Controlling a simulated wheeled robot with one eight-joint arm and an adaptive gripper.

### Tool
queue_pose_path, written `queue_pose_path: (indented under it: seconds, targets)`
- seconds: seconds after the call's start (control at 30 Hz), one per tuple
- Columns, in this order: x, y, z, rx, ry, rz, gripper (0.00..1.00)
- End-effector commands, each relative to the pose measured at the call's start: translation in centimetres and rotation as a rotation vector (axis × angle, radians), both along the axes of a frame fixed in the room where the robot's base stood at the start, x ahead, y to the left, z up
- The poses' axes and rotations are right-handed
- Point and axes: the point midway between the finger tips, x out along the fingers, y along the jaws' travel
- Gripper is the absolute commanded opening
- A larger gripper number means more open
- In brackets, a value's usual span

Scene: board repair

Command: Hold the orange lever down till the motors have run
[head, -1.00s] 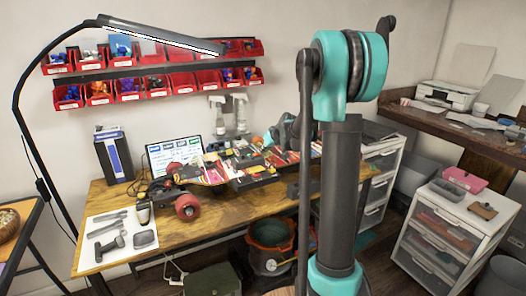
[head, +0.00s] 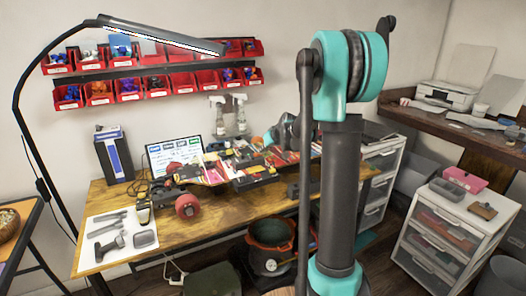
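An electric skateboard (head: 215,172) with red wheels (head: 188,205) lies across the wooden workbench. My gripper (head: 276,140) is small and partly hidden at the far right part of the board, behind my own arm. A small orange patch (head: 269,138) shows right beside it. I cannot tell whether this patch is the orange lever, or whether my gripper touches it. The fingers are too small to tell open from shut. No wheel is clearly seen turning.
A laptop (head: 175,152) with a lit screen and two spray bottles (head: 240,113) stand behind the board. A white mat (head: 98,225) with tools lies at the bench's left. A pot (head: 271,262) stands below the front edge. A drawer unit (head: 458,230) stands at right.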

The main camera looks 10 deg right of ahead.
Motion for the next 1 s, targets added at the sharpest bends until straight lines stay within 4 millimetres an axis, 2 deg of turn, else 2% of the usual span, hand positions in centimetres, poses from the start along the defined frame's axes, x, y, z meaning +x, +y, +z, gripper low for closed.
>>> queue_pose_path:
  seconds: [0.63,1.0]
  targets:
    - [-0.1,0.2,0.0,0.000,0.002,0.002,0.00]
    - [-0.6,1.5,0.5,0.000,0.003,0.004,0.00]
